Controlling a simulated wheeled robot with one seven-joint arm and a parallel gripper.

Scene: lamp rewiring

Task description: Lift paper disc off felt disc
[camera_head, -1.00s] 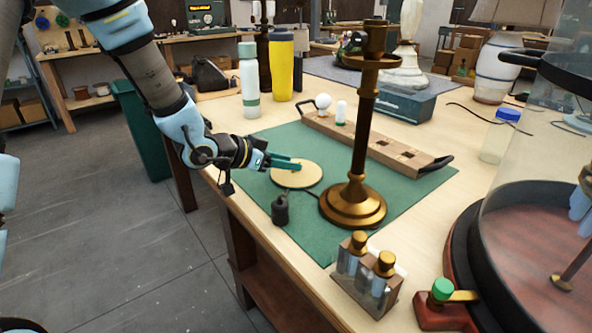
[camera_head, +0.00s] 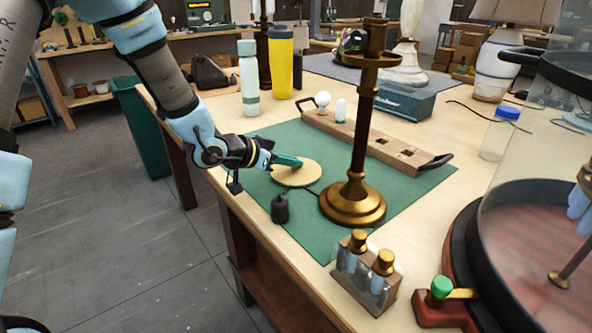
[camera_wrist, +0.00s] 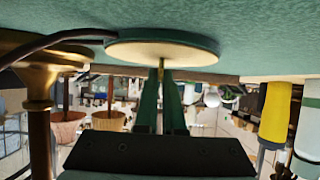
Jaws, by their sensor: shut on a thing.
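The pale paper disc (camera_head: 292,178) lies flat on the green mat, left of the brass lamp stand. In the wrist view, which is upside down, the paper disc (camera_wrist: 165,54) shows a cream face. The green felt disc (camera_wrist: 125,40) shows as a rim against it, with no clear gap between the two. My gripper (camera_wrist: 161,76) has its green fingers shut on a thin brass-coloured stub at the middle of the paper disc. In the head view my gripper (camera_head: 298,163) reaches over the disc from the left.
The brass lamp stand (camera_head: 352,203) stands close right of the disc. A black cord and dark fitting (camera_head: 280,208) lie in front. A wooden bulb rack (camera_head: 365,145) is behind; a bottle holder (camera_head: 362,272) is at the front edge. Mat (camera_head: 255,190) left of the disc is clear.

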